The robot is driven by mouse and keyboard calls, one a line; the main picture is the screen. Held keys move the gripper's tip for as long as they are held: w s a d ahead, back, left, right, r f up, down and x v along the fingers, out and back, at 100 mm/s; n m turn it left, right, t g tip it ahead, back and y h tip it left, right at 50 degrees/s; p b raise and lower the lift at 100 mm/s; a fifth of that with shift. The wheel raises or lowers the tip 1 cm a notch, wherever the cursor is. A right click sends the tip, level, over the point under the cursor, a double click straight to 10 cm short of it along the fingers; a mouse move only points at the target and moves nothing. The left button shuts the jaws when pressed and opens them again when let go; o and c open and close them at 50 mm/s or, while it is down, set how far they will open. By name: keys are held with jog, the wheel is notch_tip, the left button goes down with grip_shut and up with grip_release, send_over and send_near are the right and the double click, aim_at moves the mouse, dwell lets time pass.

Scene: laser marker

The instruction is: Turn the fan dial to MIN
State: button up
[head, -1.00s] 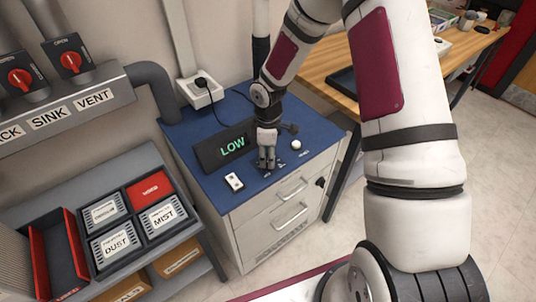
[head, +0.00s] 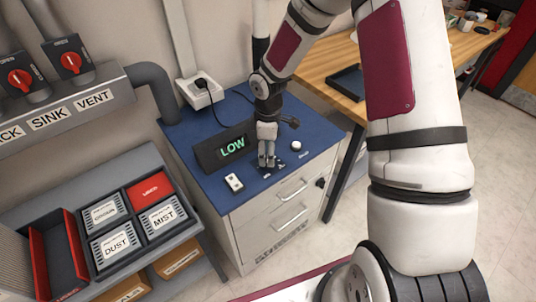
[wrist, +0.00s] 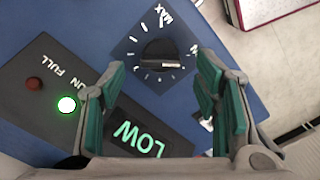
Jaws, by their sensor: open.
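The fan dial (wrist: 160,54) is a round black knob on a dark square plate with white tick marks, on the blue cabinet top. Its light pointer line faces right in the wrist view. MAX is printed above it; a label at its right is only partly readable. My gripper (wrist: 160,70) is open, with green-padded fingers to the left and right of the dial in view; contact cannot be told. In the head view my gripper (head: 267,163) points down over the cabinet top and hides much of the dial. The display (head: 226,147) reads LOW in green.
A white switch (head: 234,183) lies left of my gripper and a white knob (head: 296,146) right of it. The wrist view shows a lit green light (wrist: 67,104) and a red button (wrist: 34,83). A socket box (head: 201,93) stands behind. A shelf with bins is at left.

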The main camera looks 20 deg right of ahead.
notch_tip(320, 180, up, 10)
jog(key=shift+f, duration=0.25)
jog(key=shift+r, duration=0.1)
dwell(0.4)
jog(key=s+d+r+m+t+h, duration=0.1)
jog(key=s+r+m, duration=0.2)
jog(key=s+r, duration=0.45)
jog(key=s+d+r+m+t+h, duration=0.1)
jog(key=s+r+m, duration=0.3)
jog(key=r, duration=0.6)
jog(key=s+a+r+m+t+y, duration=0.1)
jog(key=s+r+m, duration=0.1)
jog(key=s, duration=0.5)
jog(key=s+r+m+t+y, duration=0.1)
jog(key=s+r+m+t, duration=0.1)
jog(key=s, duration=0.5)
jog(key=shift+s+a+r+m, duration=0.35)
jog(key=shift+a+r+m, duration=0.05)
jog(key=shift+r+m, duration=0.45)
jog(key=shift+a, duration=0.15)
